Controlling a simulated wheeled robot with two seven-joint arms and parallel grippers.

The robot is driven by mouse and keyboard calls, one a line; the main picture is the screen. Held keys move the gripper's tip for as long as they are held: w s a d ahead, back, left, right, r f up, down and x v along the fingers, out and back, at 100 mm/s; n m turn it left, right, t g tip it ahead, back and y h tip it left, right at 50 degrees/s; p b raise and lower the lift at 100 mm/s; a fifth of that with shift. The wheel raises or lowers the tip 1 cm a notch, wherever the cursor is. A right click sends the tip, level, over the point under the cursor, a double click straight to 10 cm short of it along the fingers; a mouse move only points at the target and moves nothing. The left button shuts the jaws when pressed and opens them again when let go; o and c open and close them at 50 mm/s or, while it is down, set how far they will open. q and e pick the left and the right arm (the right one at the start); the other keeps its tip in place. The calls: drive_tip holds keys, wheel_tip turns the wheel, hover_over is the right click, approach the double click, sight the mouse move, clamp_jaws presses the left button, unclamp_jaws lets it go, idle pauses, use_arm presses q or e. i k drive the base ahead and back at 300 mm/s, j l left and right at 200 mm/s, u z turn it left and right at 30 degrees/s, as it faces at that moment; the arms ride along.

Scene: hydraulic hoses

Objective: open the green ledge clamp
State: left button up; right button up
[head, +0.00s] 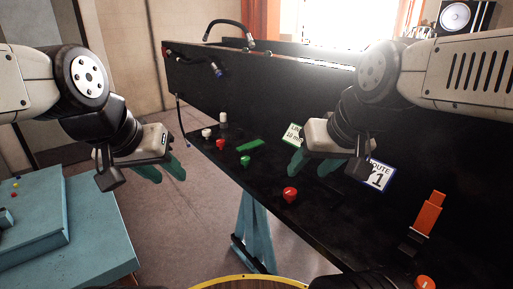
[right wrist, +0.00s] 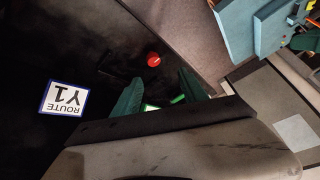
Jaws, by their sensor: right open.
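The green ledge clamp (head: 250,146) shows in the head view as a flat green bar lying low along the black ledge. A green knob (head: 245,160) sits just in front of it. My right gripper (head: 314,166) is open and empty over the ledge, to the right of the clamp and apart from it. In the right wrist view its teal fingers (right wrist: 160,78) are spread; bits of green and white show between them, and I cannot tell what they are. My left gripper (head: 168,172) hangs left of the ledge with its fingers apart, empty.
A red knob (head: 290,194) stands on the ledge below my right gripper. An orange upright clamp (head: 429,213) is at the right. A white clamp (head: 223,120) and red knob (head: 220,144) are left of the green clamp. A ROUTE Y1 card (head: 379,176) is behind my right gripper.

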sight(255, 143)
drive_tip(key=i+j+z, duration=0.2)
drive_tip(key=j, duration=0.2)
drive_tip(key=j+z, duration=0.25)
drive_tip(key=j, duration=0.15)
drive_tip(key=i+j+z, duration=0.2)
drive_tip(key=j, duration=0.25)
drive_tip(key=k, duration=0.1)
